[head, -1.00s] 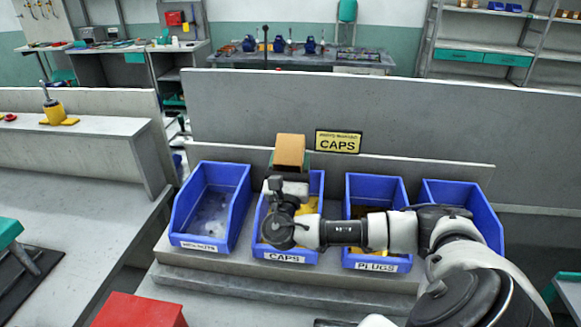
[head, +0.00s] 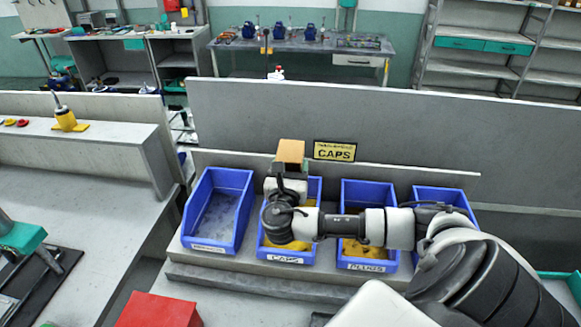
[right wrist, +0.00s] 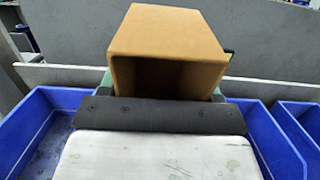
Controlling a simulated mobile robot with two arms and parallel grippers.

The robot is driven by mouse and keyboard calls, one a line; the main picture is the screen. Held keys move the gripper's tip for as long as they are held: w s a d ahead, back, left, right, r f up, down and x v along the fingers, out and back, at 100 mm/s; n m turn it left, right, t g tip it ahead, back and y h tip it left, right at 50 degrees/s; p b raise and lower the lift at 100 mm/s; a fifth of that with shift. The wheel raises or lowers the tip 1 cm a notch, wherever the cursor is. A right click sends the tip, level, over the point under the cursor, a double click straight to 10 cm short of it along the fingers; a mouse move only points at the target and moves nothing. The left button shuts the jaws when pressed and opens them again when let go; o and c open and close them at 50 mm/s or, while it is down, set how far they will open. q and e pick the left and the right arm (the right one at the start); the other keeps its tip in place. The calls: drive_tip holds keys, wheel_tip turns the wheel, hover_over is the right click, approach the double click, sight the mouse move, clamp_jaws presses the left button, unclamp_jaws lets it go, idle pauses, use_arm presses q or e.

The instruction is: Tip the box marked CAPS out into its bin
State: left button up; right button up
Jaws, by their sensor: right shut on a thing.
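The tan cardboard box (head: 291,151) is held by my right gripper (head: 289,168) above the back of the blue bin labelled CAPS (head: 264,241). In the right wrist view the box (right wrist: 168,38) is between the teal fingers of the gripper (right wrist: 163,90). Its open, dark mouth faces the camera; I see no contents in it, but its depths are in shadow. No marking on the box is readable. Yellow pieces (head: 298,246) lie in the CAPS bin, partly hidden by my right arm. My left gripper is not in view.
A yellow CAPS sign (head: 334,151) stands behind the bins. A blue bin (head: 236,232) with grey contents is left of the CAPS bin; the PLUGS bin (head: 367,266) and another blue bin (head: 452,194) are to the right. A red block (head: 158,311) is at the front.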

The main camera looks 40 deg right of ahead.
sight(290, 148)
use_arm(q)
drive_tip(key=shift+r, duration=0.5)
use_arm(e)
drive_tip(key=shift+r, duration=0.1)
